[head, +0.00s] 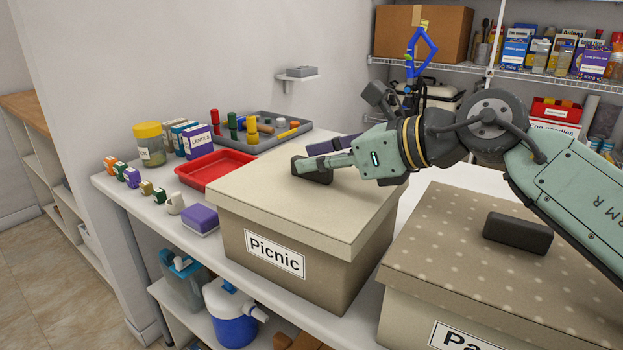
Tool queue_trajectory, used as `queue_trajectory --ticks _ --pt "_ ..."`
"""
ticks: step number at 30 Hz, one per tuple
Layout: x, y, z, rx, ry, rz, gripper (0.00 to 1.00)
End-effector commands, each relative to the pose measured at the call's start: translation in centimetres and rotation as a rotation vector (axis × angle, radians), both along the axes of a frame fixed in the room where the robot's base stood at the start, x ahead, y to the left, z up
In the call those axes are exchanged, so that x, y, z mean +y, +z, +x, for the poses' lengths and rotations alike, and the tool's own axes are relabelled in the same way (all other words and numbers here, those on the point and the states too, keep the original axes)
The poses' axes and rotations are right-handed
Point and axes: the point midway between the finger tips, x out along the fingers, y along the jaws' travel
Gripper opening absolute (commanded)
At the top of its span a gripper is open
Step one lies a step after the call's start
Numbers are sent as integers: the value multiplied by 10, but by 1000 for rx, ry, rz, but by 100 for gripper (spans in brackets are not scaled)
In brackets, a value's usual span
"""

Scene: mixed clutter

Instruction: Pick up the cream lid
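The cream lid (258,191) is plain and sits level on the beige box (308,272) labelled "Picnic". A dark handle (317,177) stands on top of the lid. My gripper (312,159) reaches in from the right, low over the lid, with its fingertips at the handle. The near green finger overlaps the handle in the picture. The far side of the grip is partly hidden, so I cannot tell whether the fingers are closed on the handle.
A second box with a dotted tan lid (440,240) and dark handle stands close on the right. A red tray (215,171), a grey tray (268,143) with coloured pieces, and a purple block (201,220) lie to the left. Stocked shelves stand behind.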

Motion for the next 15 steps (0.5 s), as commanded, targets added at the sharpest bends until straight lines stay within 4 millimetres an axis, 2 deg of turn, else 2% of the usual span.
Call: queue_trajectory --ticks 8,15 --pt "0 0 0 0 0 0 0" --pt "0 0 0 0 0 0 0"
